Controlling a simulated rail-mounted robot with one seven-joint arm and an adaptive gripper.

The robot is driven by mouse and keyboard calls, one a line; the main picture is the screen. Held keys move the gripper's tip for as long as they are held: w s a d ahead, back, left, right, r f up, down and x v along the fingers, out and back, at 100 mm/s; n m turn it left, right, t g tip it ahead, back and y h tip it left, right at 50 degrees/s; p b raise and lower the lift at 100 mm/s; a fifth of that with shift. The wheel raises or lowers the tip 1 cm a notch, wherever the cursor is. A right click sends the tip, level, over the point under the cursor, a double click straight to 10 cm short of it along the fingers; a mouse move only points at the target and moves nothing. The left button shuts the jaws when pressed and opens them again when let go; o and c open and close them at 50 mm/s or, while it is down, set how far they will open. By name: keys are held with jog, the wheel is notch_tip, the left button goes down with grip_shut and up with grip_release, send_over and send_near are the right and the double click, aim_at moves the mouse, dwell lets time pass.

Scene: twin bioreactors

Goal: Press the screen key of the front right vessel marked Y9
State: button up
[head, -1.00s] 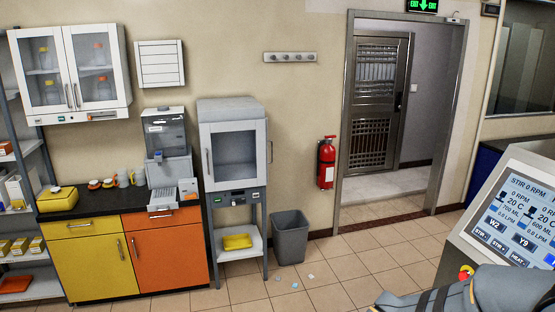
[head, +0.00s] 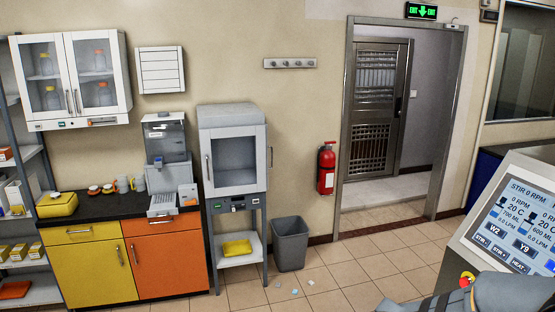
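A tilted grey control console with a lit touch screen (head: 522,222) stands at the right edge of the head view, partly cut off. The screen reads STIR 0 RPM at the top, with readings in two columns below. The key marked Y9 (head: 524,247) is a dark key right of the key marked W2 (head: 494,228). A row of keys with STIR and HEAT labels lies below them. Part of my grey arm shows at the bottom right, below the console and over its lower edge. My gripper's fingers are not in view. The vessels are not in view.
A red emergency button (head: 467,279) sits at the console's lower left corner. A grey bin (head: 290,244), a fire extinguisher (head: 326,168) and an open doorway stand further back. The tiled floor (head: 370,262) left of the console is mostly clear, with a few small scraps.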

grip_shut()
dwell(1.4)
